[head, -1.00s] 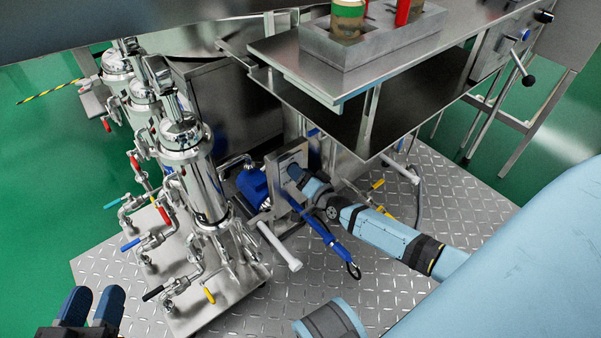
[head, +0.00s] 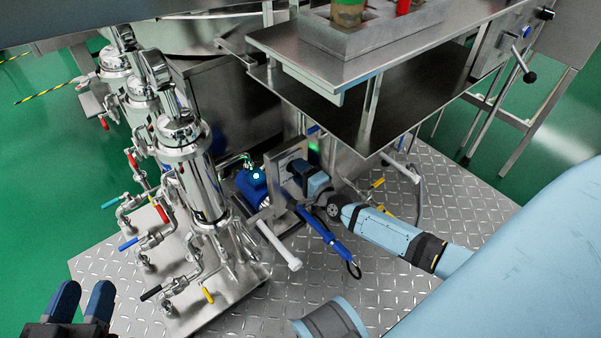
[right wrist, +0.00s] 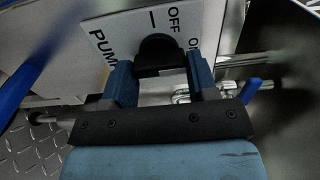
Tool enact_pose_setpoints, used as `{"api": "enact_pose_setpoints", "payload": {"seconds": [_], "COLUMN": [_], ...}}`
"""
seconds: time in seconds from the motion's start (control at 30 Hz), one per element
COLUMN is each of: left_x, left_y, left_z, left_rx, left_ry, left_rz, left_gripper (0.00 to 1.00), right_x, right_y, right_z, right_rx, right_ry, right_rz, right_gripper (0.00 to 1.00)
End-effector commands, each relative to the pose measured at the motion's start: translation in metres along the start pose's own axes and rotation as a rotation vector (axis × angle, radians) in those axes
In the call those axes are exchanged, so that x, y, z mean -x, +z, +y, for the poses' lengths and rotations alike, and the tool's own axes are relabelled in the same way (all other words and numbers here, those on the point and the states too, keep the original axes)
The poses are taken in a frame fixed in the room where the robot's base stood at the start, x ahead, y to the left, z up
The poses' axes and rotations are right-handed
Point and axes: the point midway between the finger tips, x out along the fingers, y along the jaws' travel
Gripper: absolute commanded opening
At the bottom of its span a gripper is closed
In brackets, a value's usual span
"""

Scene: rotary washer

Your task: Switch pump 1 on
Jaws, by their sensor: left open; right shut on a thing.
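The pump switch box (head: 291,157) is a grey plate beside the blue pump (head: 250,186), whose top shows a lit cyan spot. In the right wrist view, its white label (right wrist: 107,40) reads PUMP, with OFF and a partly cut-off ON. My right gripper (head: 300,180) is at the switch box, rolled over. In the right wrist view, my right gripper (right wrist: 160,62) is shut on the black switch knob (right wrist: 158,48), one blue finger on each side. The pump number is not readable. My left gripper (head: 82,300) is open and empty at the lower left, far from the switch.
Steel filter columns (head: 195,170) with coloured valve handles stand left of the pump. A steel table (head: 350,50) overhangs behind and above the switch. A blue-handled bar (head: 325,232) and a white-ended tube (head: 280,247) project near my right gripper. Diamond-plate floor (head: 470,210) is clear at right.

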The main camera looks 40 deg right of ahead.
Motion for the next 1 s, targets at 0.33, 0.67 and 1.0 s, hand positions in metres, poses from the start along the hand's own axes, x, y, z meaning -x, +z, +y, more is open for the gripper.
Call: {"api": "enact_pose_setpoints", "payload": {"seconds": [0.33,0.67,1.0], "left_x": [-0.0007,-0.0015,-0.0017], "left_y": [-0.0012,-0.0028,-0.0049], "left_z": [-0.0006,-0.0002,-0.0001], "left_rx": [-0.006,0.0,0.004], "left_ry": [0.0,-0.002,-0.002], "left_rz": [0.006,0.011,0.012], "left_gripper": [0.43,0.43,0.43], "right_x": [0.0007,0.0006,0.0038], "right_y": [0.0012,0.0012,0.0003], "right_z": [0.0009,0.0008,0.0], "right_rx": [-0.028,-0.028,-0.026], "right_ry": [0.002,0.002,0.002], "right_rz": [-0.002,-0.002,-0.001], "right_gripper": [0.29,0.78,0.79]}}
